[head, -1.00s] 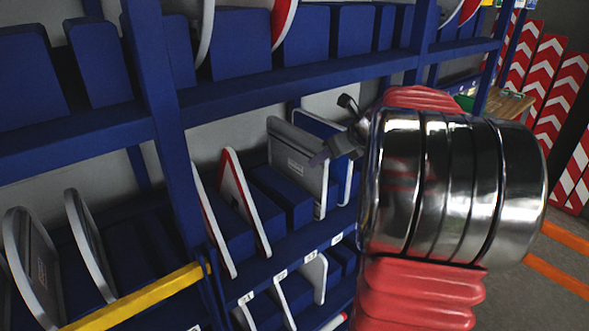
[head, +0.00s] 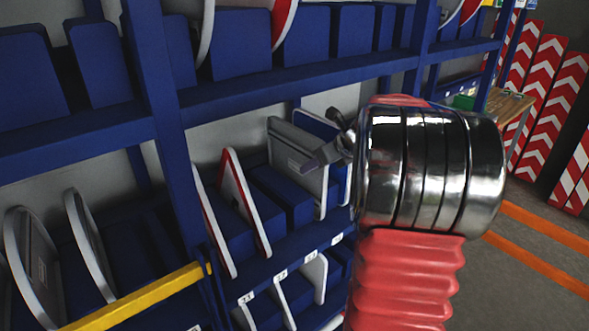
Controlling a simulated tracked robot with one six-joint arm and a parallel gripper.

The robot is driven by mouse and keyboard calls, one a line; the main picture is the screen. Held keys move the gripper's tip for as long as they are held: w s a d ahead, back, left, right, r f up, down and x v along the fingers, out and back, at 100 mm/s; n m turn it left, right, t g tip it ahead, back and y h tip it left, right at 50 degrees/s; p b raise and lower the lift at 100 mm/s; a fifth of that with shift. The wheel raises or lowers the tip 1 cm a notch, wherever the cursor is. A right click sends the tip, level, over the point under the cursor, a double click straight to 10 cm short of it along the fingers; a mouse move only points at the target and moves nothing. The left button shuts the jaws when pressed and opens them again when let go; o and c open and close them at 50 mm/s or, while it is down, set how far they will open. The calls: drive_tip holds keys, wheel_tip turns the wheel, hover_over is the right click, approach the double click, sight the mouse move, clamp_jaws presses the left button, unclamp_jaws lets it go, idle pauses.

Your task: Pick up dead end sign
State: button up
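My gripper (head: 324,141) is in the middle shelf bay of the head view. Its two grey fingers stand apart, and nothing is visibly held. A square sign with a grey back (head: 292,146) stands upright in a slot just left of the fingers. One finger overlaps its right edge in the picture; I cannot tell if they touch. A blue square sign with a pale edge (head: 314,122) stands behind it, partly hidden by my gripper. No dead end marking is visible, so I cannot tell which of them is the dead end sign.
Red-edged triangular signs (head: 238,190) stand left in the same bay. A blue rack post (head: 165,150) and upper shelf beam (head: 290,88) bound the space. A yellow bar (head: 135,298) crosses lower left. Striped red-white boards (head: 548,110) stand at right.

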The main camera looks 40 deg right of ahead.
drive_tip(key=shift+c, duration=0.3)
clamp_jaws()
idle(0.4)
idle(1.0)
